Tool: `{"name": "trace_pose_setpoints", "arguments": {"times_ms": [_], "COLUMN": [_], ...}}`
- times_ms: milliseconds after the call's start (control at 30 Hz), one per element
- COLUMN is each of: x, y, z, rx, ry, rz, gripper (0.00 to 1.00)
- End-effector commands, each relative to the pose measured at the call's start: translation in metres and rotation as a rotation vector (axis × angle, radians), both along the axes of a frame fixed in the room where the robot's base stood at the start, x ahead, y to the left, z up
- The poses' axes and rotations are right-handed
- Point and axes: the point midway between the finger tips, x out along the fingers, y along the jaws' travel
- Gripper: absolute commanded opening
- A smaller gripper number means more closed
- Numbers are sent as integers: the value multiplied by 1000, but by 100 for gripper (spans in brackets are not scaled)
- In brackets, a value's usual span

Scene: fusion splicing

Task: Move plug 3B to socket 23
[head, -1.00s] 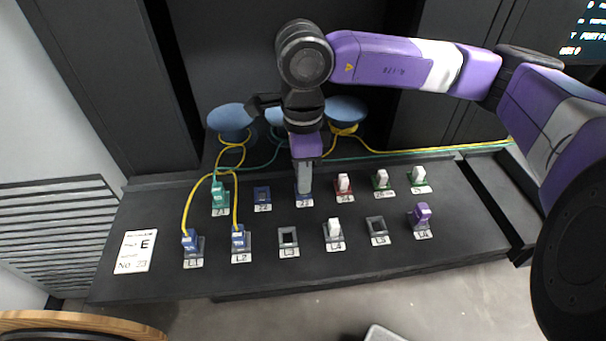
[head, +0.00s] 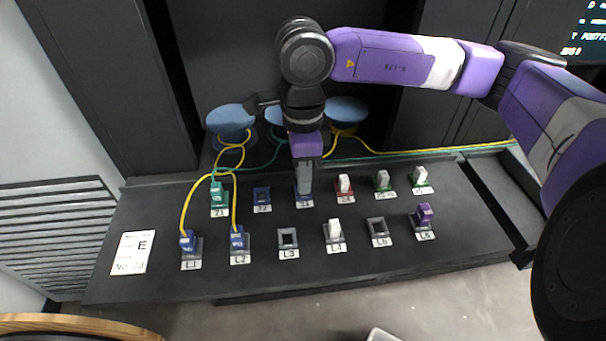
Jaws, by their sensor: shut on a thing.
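My gripper (head: 304,185) points straight down at the third place in the back row, over the blue socket 23 (head: 304,202). Its grey fingers are shut and reach right down to the socket. The plug between them is almost wholly hidden by the fingers, so I cannot read its marking or tell how deep it sits. Only the socket's blue edge and its label show below the fingertips.
Socket 22 (head: 262,196) is blue and empty, left of my gripper. A red socket with a white plug (head: 344,184) stands close on the right. Blue plugs with yellow cables stand at L1 (head: 188,241) and L2 (head: 238,240). L3 (head: 288,237) is empty.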

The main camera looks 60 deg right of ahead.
Motion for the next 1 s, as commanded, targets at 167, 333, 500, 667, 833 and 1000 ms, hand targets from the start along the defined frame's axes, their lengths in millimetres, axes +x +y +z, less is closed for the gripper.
{"name": "trace_pose_setpoints", "arguments": {"times_ms": [167,333,500,667,833,1000], "x": [0,0,0,0,0,0], "y": [0,0,0,0,0,0], "z": [0,-3,-5,-8,-10,-10], "rx": [0,0,0,0,0,0], "ry": [0,0,0,0,0,0], "rz": [0,0,0,0,0,0], "gripper": [0,0,0,0,0,0]}}
